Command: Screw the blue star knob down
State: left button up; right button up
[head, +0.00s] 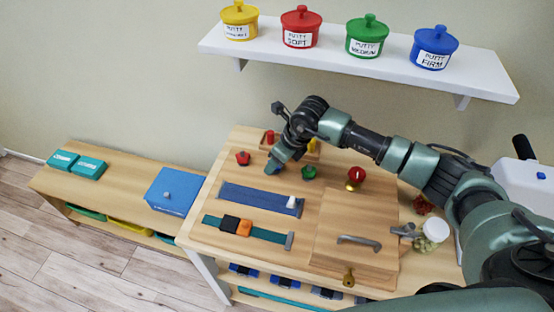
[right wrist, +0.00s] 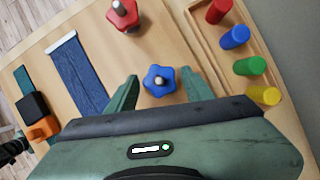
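The blue star knob (right wrist: 159,80) is a small five-lobed knob with a grey metal stud in its middle, on the wooden board. My right gripper (right wrist: 159,74) is open, one finger on each side of the knob, with gaps visible between. In the head view my right gripper (head: 279,163) points down at the board and largely hides this knob. A red star knob (head: 243,158) is to its left; it also shows at the top of the right wrist view (right wrist: 123,14). A green star knob (head: 308,172) is to its right.
A peg tray (right wrist: 200,50) with coloured pegs lies near the knob. A blue strap (head: 258,198) and a buckled strap (head: 246,227) lie in front. A wooden panel with a grey handle (head: 359,242) and a clear jar (head: 432,235) are on the right. A shelf (head: 350,65) hangs behind.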

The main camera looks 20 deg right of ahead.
grip_shut()
jog(key=shift+m, duration=0.3)
